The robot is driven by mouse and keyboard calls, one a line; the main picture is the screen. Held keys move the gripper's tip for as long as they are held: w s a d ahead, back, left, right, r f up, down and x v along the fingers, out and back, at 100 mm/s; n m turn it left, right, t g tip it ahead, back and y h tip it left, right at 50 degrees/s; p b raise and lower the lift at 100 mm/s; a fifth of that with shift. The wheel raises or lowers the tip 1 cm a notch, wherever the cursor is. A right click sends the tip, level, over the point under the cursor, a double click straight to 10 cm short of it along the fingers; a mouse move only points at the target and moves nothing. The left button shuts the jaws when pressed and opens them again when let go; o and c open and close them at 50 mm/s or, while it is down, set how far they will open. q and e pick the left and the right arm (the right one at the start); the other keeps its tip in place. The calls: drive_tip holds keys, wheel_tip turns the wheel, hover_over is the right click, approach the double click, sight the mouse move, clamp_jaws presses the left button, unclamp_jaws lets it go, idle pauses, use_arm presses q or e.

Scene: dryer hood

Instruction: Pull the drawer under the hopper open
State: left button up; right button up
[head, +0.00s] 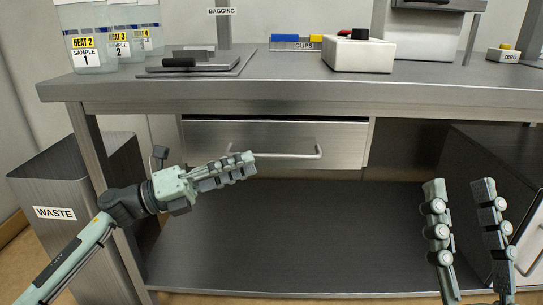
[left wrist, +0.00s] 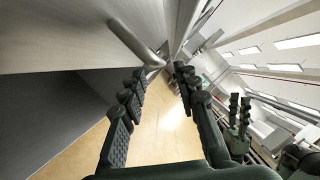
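The grey metal drawer (head: 275,133) sits under the bench top, its front about flush with the frame. Its bar handle (head: 290,155) runs across the front and also shows in the left wrist view (left wrist: 133,42). My left gripper (head: 248,162) is at the left end of the handle in the head view. In the left wrist view its fingers (left wrist: 160,72) are apart, with the handle's end near the gap between the tips; I cannot tell whether they touch. My right gripper (head: 460,185) is open and empty, right of the drawer. I cannot identify the hopper for certain.
A waste bin (head: 60,190) stands left of the bench. The lower shelf (head: 280,235) is bare. A dark cabinet (head: 490,160) stands at the right, close to my right gripper. The bench top (head: 270,90) overhangs the drawer and carries jars, a white box (head: 358,55) and other items.

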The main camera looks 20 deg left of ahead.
sight(270, 157)
use_arm(q)
drive_tip(key=x, duration=0.6)
drive_tip(key=shift+d, duration=0.1)
drive_tip(key=shift+c, duration=0.4)
clamp_jaws()
